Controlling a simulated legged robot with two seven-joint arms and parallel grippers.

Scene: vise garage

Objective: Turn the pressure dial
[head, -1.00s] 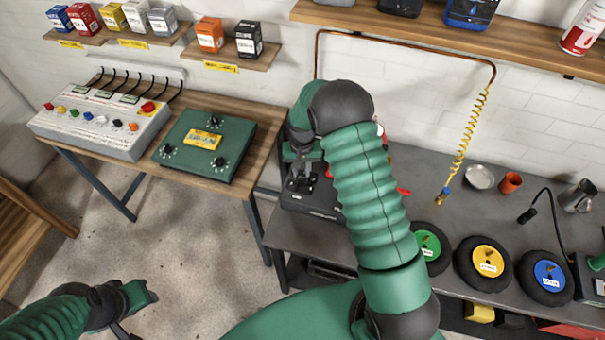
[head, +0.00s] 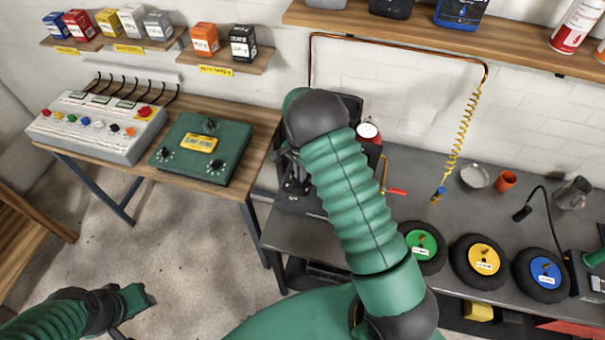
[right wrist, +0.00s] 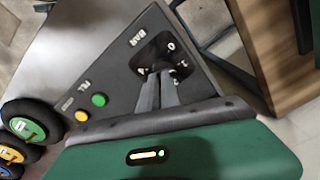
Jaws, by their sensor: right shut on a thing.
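The pressure dial (right wrist: 150,55) is a black knob on a dark panel marked BAR in the right wrist view, with white marks around it. My right gripper (right wrist: 158,90) is shut on the dial; its fingers cover much of the knob. In the head view my right arm and hand hide the dial, and the dark machine (head: 292,207) shows only in part below the hand. My left gripper (head: 135,308) is low at the left, over the floor and away from the benches. Its jaw opening is not clear.
A white gauge (head: 367,131) and a red-handled valve (head: 396,191) stand right of my arm. Several wheels, including a green one (head: 421,245), line the grey bench's front. A green control box (head: 228,165) sits on the wooden table at left. A yellow coiled hose (head: 460,130) hangs behind.

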